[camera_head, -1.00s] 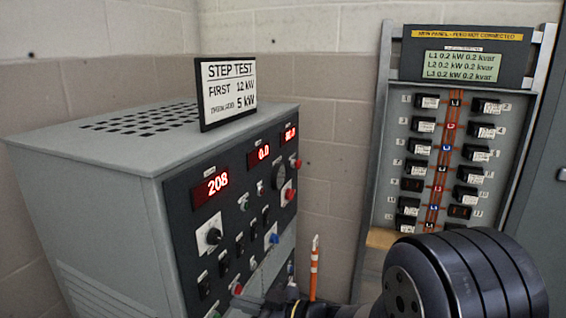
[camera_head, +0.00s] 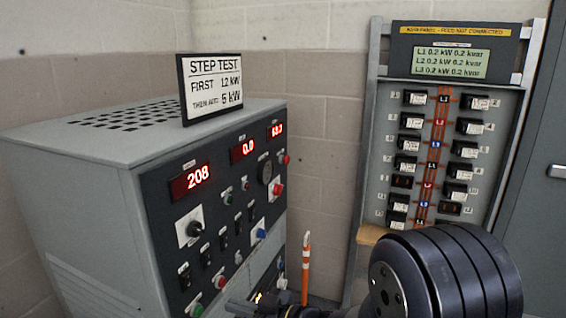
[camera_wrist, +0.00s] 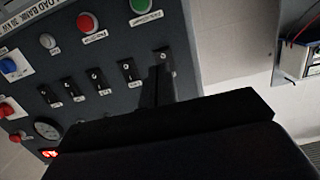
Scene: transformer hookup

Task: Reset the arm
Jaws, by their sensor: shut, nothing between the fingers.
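My gripper (camera_wrist: 161,58) shows in the wrist view as dark fingers, closed together with nothing between them. They are in front of the switch row on the load bank's panel (camera_wrist: 190,85); whether they touch it I cannot tell. In the head view my gripper (camera_head: 238,307) is at the bottom edge, low in front of the grey load bank cabinet (camera_head: 85,215), partly cut off by the frame. My large dark arm joint hides the lower right of that view.
A STEP TEST sign (camera_head: 211,88) stands on the cabinet. The display (camera_head: 190,180) reads 208. An orange-and-white stick (camera_head: 306,265) stands beside the cabinet.

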